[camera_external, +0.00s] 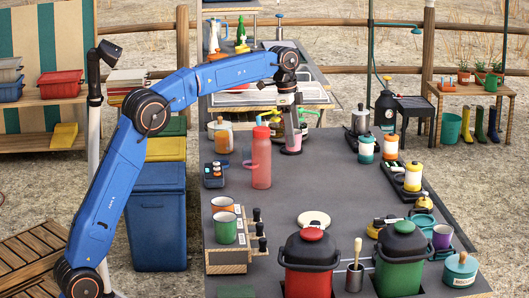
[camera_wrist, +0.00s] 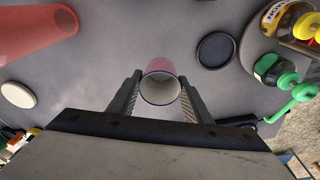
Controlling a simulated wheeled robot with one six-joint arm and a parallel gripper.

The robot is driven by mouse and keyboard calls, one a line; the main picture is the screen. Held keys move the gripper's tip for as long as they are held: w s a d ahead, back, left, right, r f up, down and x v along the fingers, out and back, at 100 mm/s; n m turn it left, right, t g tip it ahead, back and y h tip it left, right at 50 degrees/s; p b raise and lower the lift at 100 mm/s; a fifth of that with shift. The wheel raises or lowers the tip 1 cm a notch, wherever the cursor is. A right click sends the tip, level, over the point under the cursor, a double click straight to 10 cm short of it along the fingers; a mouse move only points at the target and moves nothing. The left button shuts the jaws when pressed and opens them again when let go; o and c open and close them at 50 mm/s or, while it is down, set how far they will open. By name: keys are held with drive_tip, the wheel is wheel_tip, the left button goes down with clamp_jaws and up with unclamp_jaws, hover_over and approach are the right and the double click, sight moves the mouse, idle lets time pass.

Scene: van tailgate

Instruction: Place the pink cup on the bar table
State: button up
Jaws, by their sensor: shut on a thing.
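The pink cup (camera_external: 291,151) is under my gripper (camera_external: 290,128) at the far part of the long dark grey table (camera_external: 325,185). In the wrist view the cup (camera_wrist: 159,90) is upright with its dark rim and pale inside facing the camera. Both fingers of my gripper (camera_wrist: 160,97) are on its sides, shut on it. I cannot tell whether the cup's base touches the table top. No surface is marked as the bar table; the long grey table is the one beneath the cup.
A tall red bottle (camera_external: 261,160) stands left of the cup; it also shows in the wrist view (camera_wrist: 35,32). A dark round disc (camera_wrist: 215,49) lies right of the cup. Lidded jars (camera_external: 366,149) line the right side. The table's middle is clear.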

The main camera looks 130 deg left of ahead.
drive_tip(key=shift+f, duration=2.45)
drive_tip(key=shift+f, duration=0.1)
drive_tip(key=o, duration=1.1)
drive_tip(key=r, duration=0.4)
drive_tip(key=s+r, duration=0.1)
drive_tip(key=r, duration=0.7)
drive_tip(key=shift+s+d, duration=0.3)
drive_tip(key=shift+d, duration=0.05)
